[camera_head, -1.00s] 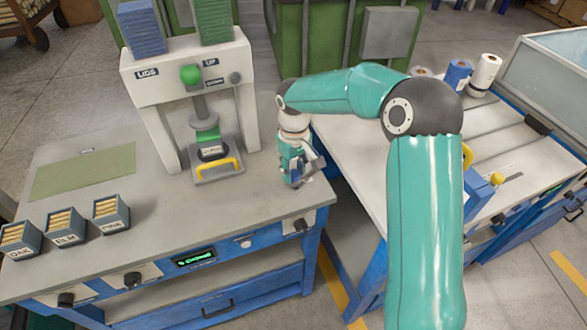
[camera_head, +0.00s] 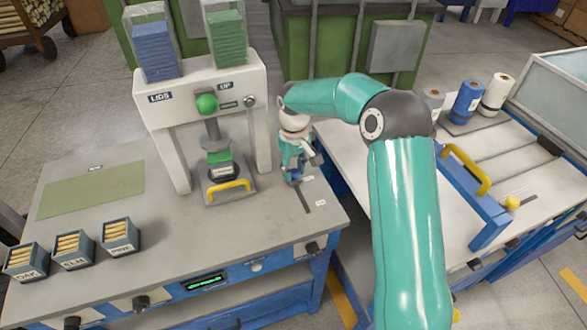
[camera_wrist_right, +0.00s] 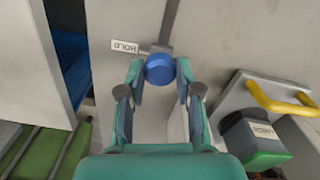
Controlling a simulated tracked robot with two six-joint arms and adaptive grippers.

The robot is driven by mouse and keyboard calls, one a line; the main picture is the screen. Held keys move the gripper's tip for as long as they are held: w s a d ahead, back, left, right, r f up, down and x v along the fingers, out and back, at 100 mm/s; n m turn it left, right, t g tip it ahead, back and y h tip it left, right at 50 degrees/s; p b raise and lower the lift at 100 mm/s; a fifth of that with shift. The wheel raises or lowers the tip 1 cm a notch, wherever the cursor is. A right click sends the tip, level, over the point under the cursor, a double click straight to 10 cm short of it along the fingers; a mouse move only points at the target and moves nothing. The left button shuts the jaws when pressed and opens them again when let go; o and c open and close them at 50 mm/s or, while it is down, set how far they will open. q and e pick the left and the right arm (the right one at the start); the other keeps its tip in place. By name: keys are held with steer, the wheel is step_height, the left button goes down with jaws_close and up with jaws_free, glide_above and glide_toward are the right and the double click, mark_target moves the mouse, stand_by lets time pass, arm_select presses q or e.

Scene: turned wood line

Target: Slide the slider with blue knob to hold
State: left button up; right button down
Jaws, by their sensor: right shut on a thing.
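The slider's blue knob (camera_wrist_right: 160,68) stands between the fingertips of my right gripper (camera_wrist_right: 160,72) in the right wrist view. The gripper is shut on it. In the head view my right gripper (camera_head: 294,178) reaches down to the bench top and mostly hides the knob. A dark slot (camera_head: 304,200) runs from the gripper toward the bench's front edge. The slot (camera_wrist_right: 172,22) also shows in the wrist view, with the knob at its far end. The HOLD label (camera_wrist_right: 124,46) reads upside down there, just beside the knob. My left gripper is not in view.
A white press (camera_head: 206,100) with a yellow-handled tray (camera_head: 228,188) stands left of the gripper. Several small bins (camera_head: 73,252) line the bench's left front. A gap separates the bench from the table (camera_head: 365,190) on the right.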

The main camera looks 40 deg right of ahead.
mark_target(294, 170)
steer(key=c, duration=0.8)
jaws_free()
steer(key=shift+w+d, duration=0.1)
steer(key=shift+w, duration=0.2)
steer(key=shift+s, duration=0.1)
steer(key=shift+r, duration=0.1)
step_height(294, 170, up, 12)
steer(key=shift+f, duration=0.1)
